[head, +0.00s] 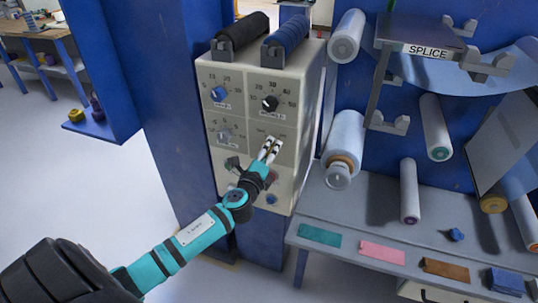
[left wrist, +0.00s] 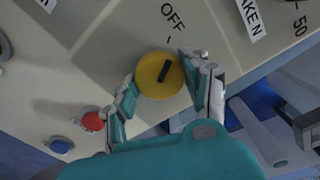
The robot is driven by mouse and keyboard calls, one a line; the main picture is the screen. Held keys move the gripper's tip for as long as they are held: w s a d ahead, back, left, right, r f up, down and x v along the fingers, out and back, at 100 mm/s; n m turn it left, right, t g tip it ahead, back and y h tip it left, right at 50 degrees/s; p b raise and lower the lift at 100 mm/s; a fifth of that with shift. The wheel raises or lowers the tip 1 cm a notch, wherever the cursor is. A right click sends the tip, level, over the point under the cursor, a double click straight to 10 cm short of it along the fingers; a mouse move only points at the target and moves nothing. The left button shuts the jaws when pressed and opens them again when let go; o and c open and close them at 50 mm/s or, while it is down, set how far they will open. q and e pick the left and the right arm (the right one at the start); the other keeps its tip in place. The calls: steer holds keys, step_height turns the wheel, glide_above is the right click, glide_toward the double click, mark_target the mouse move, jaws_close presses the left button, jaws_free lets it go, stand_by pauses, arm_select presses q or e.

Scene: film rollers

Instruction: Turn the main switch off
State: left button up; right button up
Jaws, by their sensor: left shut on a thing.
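The main switch is a yellow round knob (left wrist: 160,75) with a black pointer mark, on the cream control panel (head: 282,187). In the left wrist view the printed word OFF is above the knob with a small tick, and the black mark slants up towards that tick. My left gripper (head: 270,149) reaches the right half of the panel. In the left wrist view its two fingers (left wrist: 162,92) lie on either side of the knob, shut on it. In the head view the gripper mostly hides the knob. My right gripper is not in view.
The panel also carries a blue dial (head: 219,94), a black dial (head: 269,103) and a grey dial (head: 225,136). A red button (left wrist: 93,121) and a blue button (left wrist: 60,145) are near the gripper. A grey bench (head: 340,215) with coloured strips stands at right.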

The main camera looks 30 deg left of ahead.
arm_select(q)
steer(key=shift+n, duration=0.7)
steer(key=o, duration=1.2)
steer(key=shift+c, duration=0.2)
steer(key=v, duration=1.2)
